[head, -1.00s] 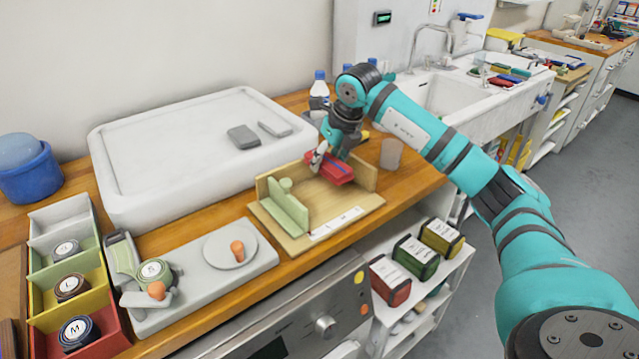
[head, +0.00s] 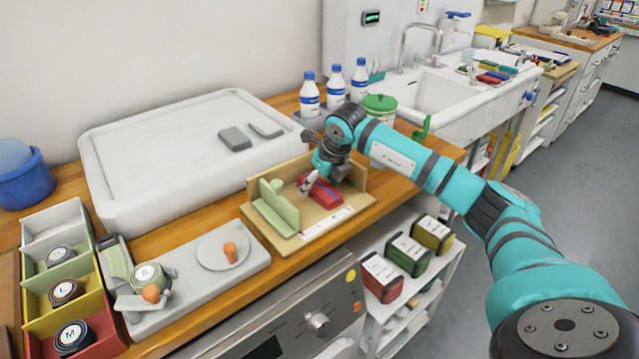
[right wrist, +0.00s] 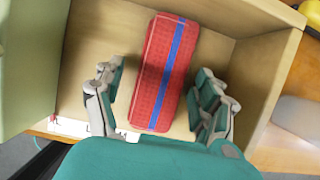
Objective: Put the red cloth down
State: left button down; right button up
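The red cloth (head: 325,196), folded into a block with a blue stripe, lies in the right part of a light wooden stand (head: 352,212). In the right wrist view the red cloth (right wrist: 162,75) lies on the stand's bare floor between my fingers. My right gripper (head: 317,187) is just over it. In the right wrist view my right gripper (right wrist: 158,105) is open, with a gap on each side of the cloth. My left gripper is not in view.
A pale green upright piece (head: 278,205) stands left of the cloth. Bottles (head: 335,86) and a green-lidded tub (head: 379,106) stand behind my right wrist. A large white tray (head: 150,165) and a grey board (head: 180,300) lie to the left.

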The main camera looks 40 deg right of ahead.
jog(key=b+v, duration=0.1)
jog(key=v, duration=1.1)
